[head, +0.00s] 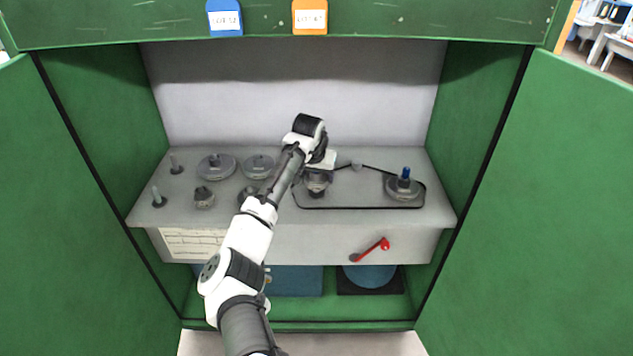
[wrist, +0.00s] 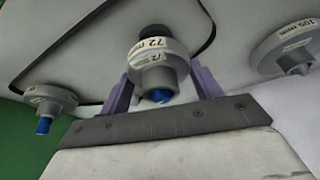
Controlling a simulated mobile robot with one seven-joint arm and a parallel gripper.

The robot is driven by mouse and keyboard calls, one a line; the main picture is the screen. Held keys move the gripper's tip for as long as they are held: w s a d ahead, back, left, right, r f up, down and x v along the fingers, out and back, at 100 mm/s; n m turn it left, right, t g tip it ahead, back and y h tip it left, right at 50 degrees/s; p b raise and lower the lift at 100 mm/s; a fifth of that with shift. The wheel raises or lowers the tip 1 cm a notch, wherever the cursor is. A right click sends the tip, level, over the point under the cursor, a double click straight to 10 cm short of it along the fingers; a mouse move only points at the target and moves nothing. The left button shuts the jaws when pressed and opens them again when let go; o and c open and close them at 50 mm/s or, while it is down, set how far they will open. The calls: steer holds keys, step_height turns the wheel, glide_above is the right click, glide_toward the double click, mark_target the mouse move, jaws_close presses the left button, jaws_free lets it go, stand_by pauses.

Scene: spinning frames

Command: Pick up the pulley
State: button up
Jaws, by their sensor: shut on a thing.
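A grey stepped pulley marked "72 mm" (wrist: 160,68) with a blue tip sits between my gripper's fingers in the wrist view. In the head view the same pulley (head: 318,178) shows at the left end of the belt loop, partly hidden by my gripper (head: 318,188). My gripper (wrist: 163,88) is shut on its sides, one finger on each. The thin dark belt (head: 350,208) runs around this area to a pulley with a blue knob (head: 402,188) on the right. I cannot tell whether the held pulley is clear of the bench or whether the belt touches it.
Several loose pulleys stand left on the grey bench (head: 230,220), including two larger ones (head: 217,165) (head: 258,166) and a small one (head: 203,197). Two upright pegs (head: 175,163) (head: 158,197) stand at far left. A red crank (head: 373,248) is on the front. Green cabinet walls flank both sides.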

step_height(320, 180, up, 17)
steer(key=b, duration=0.1)
steer(key=shift+r, duration=0.1)
stand_by(0.4)
